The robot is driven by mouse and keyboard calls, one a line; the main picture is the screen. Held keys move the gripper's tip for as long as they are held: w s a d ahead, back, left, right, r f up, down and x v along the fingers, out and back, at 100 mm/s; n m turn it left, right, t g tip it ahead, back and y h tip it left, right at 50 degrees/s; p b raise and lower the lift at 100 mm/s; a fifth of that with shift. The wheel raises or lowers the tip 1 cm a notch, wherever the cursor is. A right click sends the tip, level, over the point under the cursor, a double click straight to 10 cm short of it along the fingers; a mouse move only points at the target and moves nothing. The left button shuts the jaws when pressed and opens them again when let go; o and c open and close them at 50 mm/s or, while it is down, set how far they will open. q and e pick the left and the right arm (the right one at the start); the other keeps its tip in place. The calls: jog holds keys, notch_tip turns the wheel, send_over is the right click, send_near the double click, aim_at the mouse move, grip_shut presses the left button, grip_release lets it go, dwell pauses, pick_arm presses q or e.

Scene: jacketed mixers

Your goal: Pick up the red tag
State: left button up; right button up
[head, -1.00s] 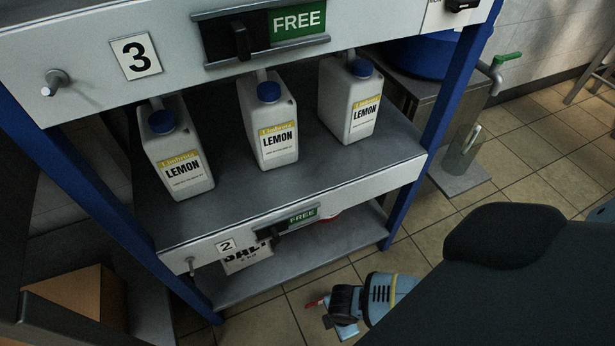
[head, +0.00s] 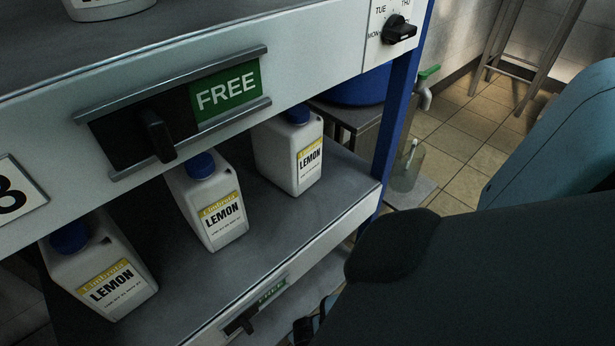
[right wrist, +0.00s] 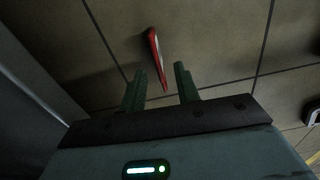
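The red tag (right wrist: 157,58), thin and seen nearly edge-on with a pale face, shows in the right wrist view against the floor tiles. My right gripper (right wrist: 160,70) is open, with its two green fingers apart. The tag's near end appears between the fingertips, and neither finger visibly touches it. I cannot tell how far beyond the fingertips it lies. In the head view the tag is out of sight, and only a dark bit of what seems to be my right wrist shows at the bottom edge. My left gripper is in neither view.
A blue-posted shelf rack (head: 398,135) holds several white LEMON jugs (head: 305,160) behind a front rail with a green FREE slider (head: 226,94). A clear container (head: 408,168) stands below a green-handled tap (head: 428,76). Tiled floor (head: 470,130) is open to the right.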

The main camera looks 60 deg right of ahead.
jog(key=shift+d+f+b, duration=0.15)
jog(key=shift+f+b, duration=1.75)
jog(key=shift+f, duration=0.7)
jog(key=shift+r, duration=0.1)
grip_shut()
